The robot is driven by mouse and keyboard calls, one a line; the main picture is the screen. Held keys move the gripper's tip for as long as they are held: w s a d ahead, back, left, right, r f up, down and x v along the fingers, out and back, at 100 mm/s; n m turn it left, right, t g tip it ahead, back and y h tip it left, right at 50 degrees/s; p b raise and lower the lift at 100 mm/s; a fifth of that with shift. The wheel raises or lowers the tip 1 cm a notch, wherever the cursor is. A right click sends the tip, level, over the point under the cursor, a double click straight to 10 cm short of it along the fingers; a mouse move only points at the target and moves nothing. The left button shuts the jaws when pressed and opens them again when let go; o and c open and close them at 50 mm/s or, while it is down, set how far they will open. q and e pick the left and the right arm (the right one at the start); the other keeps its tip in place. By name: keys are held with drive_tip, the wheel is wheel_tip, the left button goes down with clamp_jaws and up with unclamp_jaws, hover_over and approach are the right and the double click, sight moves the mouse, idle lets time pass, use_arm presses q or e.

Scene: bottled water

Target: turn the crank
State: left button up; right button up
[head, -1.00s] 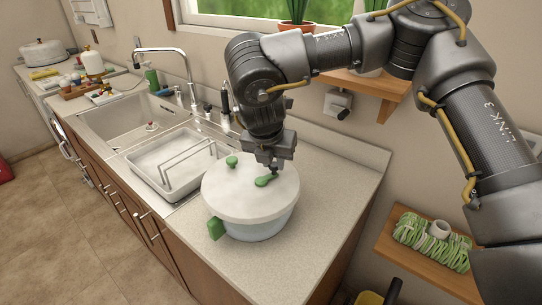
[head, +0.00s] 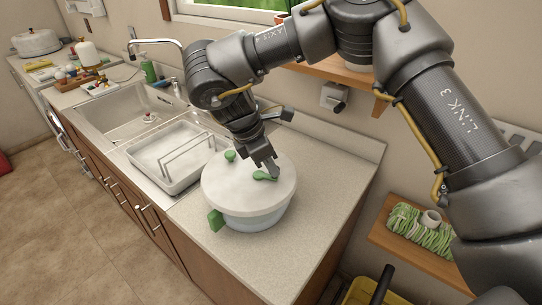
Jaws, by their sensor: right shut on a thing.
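A salad spinner with a white lid (head: 238,184) and a pale translucent bowl (head: 258,220) stands on the counter. A short green crank (head: 262,176) lies on the lid, right of its middle. A round green knob (head: 230,156) sits near the lid's far left edge, and a green side handle (head: 215,221) sticks out at the front left. My right gripper (head: 266,169) comes down tilted from above and is shut on the crank's far right end. Its fingertips partly hide that end. My left gripper is not in view.
A wire rack in a white tray (head: 172,178) stands close to the left of the spinner, next to the sink (head: 128,130). Bare counter (head: 325,190) lies to the right. A wall shelf (head: 345,86) is behind my arm; a lower shelf (head: 378,232) holds green rope.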

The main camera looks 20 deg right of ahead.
drive_tip(key=m, duration=0.1)
drive_tip(key=m+g+p, duration=0.1)
drive_tip(key=m, duration=0.1)
drive_tip(key=a+m+p, duration=0.1)
drive_tip(key=shift+s+a+m+g+y, duration=0.1)
drive_tip(key=shift+s+m+g+y, duration=0.2)
drive_tip(key=shift+g, duration=0.1)
idle(0.5)
drive_tip(key=o, duration=1)
